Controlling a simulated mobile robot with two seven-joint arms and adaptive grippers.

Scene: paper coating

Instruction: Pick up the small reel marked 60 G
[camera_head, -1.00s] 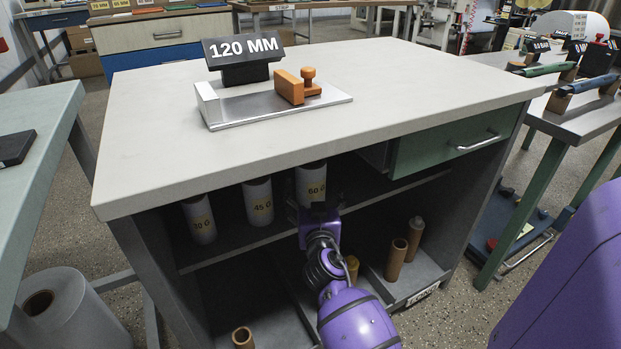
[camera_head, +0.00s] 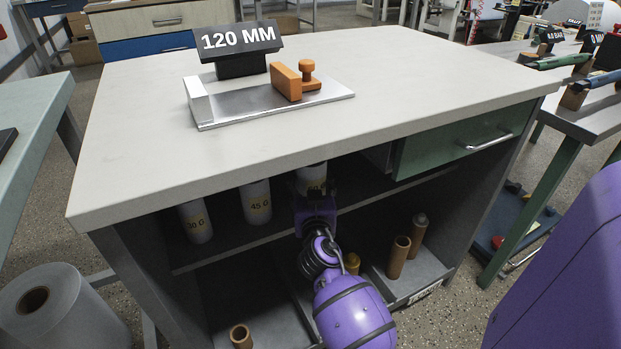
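The small white reel marked 60 G (camera_head: 312,174) stands on the upper shelf inside the grey bench, the rightmost of three reels. Its lower part and part of its label are hidden behind my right gripper (camera_head: 317,192), which reaches in from below. The dark fingers are at the front of the reel, and I cannot tell whether they touch it or how far they are closed. The reel marked 45 G (camera_head: 256,202) and the one marked 30 G (camera_head: 195,222) stand to its left. My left gripper is not in view.
The bench top (camera_head: 130,160) overhangs the shelf closely. A green drawer (camera_head: 460,142) is right of the reels. Brown tubes (camera_head: 398,258) stand below on the right, another (camera_head: 240,336) at lower left.

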